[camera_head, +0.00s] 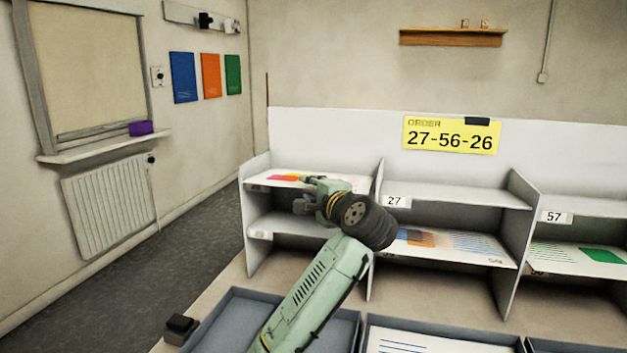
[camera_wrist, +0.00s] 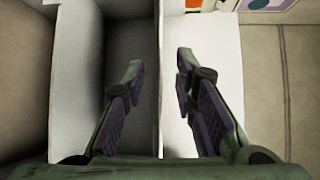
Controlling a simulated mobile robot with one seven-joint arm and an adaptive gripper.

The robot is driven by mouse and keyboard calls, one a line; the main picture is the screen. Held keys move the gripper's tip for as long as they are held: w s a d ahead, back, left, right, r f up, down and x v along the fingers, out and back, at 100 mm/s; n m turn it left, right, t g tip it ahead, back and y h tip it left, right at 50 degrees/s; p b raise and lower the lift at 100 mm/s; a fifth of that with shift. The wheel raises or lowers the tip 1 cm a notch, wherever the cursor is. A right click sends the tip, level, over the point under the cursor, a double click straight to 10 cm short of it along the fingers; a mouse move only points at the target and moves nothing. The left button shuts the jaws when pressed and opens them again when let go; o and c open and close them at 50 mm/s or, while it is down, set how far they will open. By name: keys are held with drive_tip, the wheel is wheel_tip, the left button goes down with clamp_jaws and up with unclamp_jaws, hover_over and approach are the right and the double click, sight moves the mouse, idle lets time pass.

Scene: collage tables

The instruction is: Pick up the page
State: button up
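A page (camera_head: 262,178) with pink and orange patches lies on the upper shelf of the left cubby, partly hidden by my gripper (camera_head: 306,193). Another page (camera_head: 478,246) with a blue and orange patch and blue lines lies on the lower shelf of the middle cubby. A page (camera_head: 551,253) with green lines and a green block lies on the lower right shelf. A page (camera_head: 402,344) with blue lines lies in a front tray. In the wrist view my gripper (camera_wrist: 160,68) is open, with nothing visible between its fingers. Coloured print shows at that view's top right; which page it is I cannot tell.
A white shelf unit with upright dividers (camera_head: 518,232) stands on the table. Grey trays (camera_head: 222,332) line the front. A yellow sign (camera_head: 452,136) reads "ORDER 27-56-26". Labels 27 (camera_head: 394,202) and 57 (camera_head: 553,217) mark shelves. The middle upper shelf (camera_head: 455,195) is bare.

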clamp_jaws()
drive_tip(key=shift+s+r, duration=0.1)
drive_tip(key=shift+r, duration=0.05)
idle(0.6)
